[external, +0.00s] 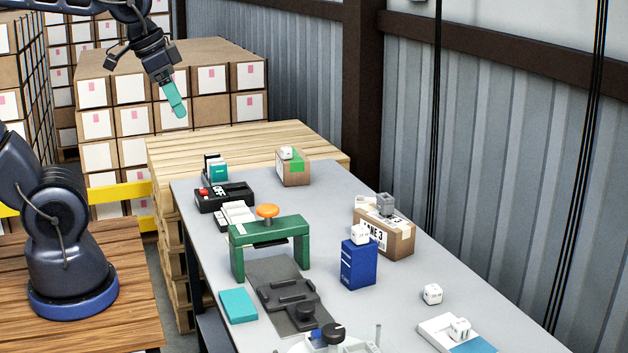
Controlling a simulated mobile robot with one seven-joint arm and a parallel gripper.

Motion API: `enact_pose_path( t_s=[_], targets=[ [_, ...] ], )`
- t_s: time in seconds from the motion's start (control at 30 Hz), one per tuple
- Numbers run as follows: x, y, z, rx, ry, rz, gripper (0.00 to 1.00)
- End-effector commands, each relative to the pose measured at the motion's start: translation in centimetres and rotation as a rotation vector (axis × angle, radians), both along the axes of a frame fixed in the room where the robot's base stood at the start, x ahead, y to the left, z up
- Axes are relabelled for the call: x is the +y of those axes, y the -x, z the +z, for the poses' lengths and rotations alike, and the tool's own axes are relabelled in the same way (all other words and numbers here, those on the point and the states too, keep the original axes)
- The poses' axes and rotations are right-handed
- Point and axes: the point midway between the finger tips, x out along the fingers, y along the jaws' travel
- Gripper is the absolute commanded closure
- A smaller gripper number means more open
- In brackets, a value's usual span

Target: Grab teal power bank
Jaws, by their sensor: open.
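A flat teal slab (238,305) lies at the near left edge of the grey table; it looks like the power bank. Another teal block (217,170) with a white label stands upright beside a black device at the table's far left, so I cannot be sure which is the power bank. My gripper (177,110), with teal fingers, hangs high above and beyond the table's far left, well apart from both teal things. It is open, though its finger gap is hard to see from this side. I see nothing held in it.
A green arch (270,229) with an orange knob stands near the slab, beside a dark grey fixture (285,292). A blue box (358,265) and a carton (396,240) stand to the right, a smaller carton (293,172) at the back. The table's right side has bare patches.

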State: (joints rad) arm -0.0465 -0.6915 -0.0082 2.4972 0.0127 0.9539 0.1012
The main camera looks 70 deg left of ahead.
Motion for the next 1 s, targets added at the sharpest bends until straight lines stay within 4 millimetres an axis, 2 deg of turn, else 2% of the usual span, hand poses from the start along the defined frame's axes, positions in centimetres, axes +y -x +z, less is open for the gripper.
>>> enact_pose_path(
  t_s=[0.27, 0.53, 0.77, 1.0],
  targets=[
    [4.1, -6.4, 1.0, 0.077, -0.13, -0.156, 0.24],
    [9.3, -12.3, 0.7, 0.164, -0.224, -0.331, 0.24],
    [14.9, -16.8, -0.7, 0.237, -0.275, -0.486, 0.24],
    [21.7, -20.7, -3.2, 0.305, -0.305, -0.655, 0.24]
  ],
)
